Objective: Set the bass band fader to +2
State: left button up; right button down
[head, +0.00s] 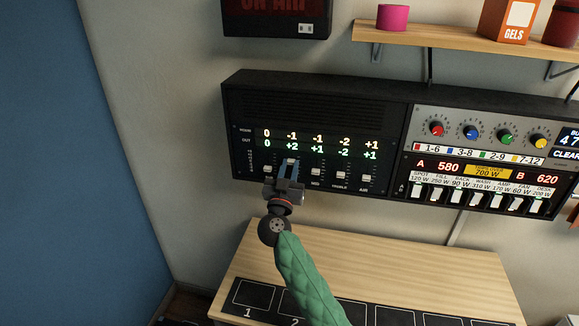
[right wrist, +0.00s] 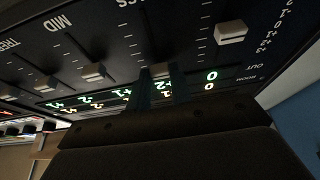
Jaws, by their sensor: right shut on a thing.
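The black equaliser panel (head: 315,105) hangs on the wall with a row of faders. My right gripper (head: 289,172) is in front of the second fader from the left, shut on its light cap (head: 291,161). In the right wrist view the cap (right wrist: 160,70) sits between the fingertips, and a partly cut-off label ending in "SS" is by that slot. The OUT row (head: 292,146) reads 0, +2, +1, -2, +1; the ROOM row above reads 0, -1, -1, -2, +1. The second column shows +2 in OUT. My left gripper is not in view.
The first fader (right wrist: 232,33) and the MID fader (head: 315,171) flank the gripped one closely. A lighting panel (head: 480,150) with coloured knobs and switches adjoins on the right. A wooden desk (head: 400,265) with a numbered black strip lies below. A shelf (head: 450,38) hangs above.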

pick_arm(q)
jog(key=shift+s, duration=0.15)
pick_arm(e)
jog(key=c, duration=1.2)
grip_release()
jog(key=shift+c, duration=0.2)
jog(key=shift+s+a+f, duration=0.1)
jog(key=shift+s+f, duration=0.1)
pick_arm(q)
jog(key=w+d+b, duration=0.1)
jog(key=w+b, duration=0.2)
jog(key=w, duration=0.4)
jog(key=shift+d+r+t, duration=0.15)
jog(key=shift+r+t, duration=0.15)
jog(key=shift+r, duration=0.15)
pick_arm(e)
jog(key=v, duration=0.7)
jog(key=shift+s, duration=0.2)
